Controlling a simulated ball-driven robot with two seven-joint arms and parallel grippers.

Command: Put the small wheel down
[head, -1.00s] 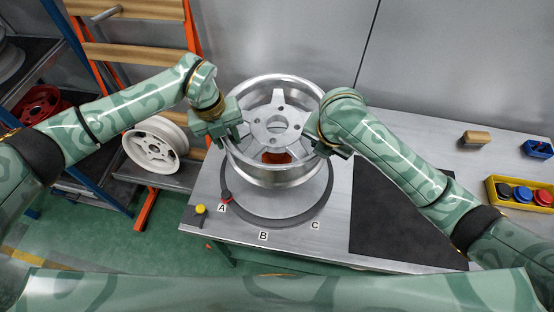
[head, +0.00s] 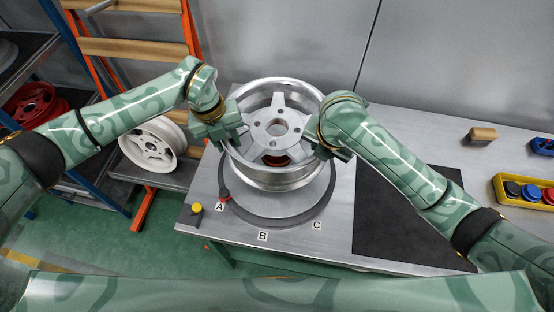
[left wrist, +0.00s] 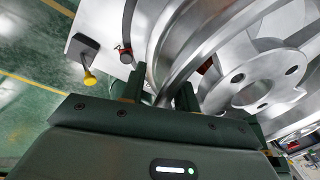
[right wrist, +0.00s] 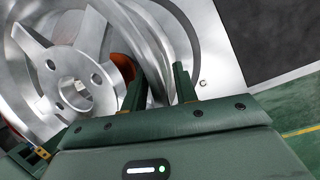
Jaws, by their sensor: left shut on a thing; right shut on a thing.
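An orange part (head: 276,160) shows through the wheel below the hub. I cannot tell whether the wheel touches what is below.
Labels A, B and C lie along the table's front, with a yellow knob (head: 197,208) at the left corner. A dark mat (head: 410,215) lies right. A white wheel (head: 150,145) and a red wheel (head: 28,103) stand on shelves left.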

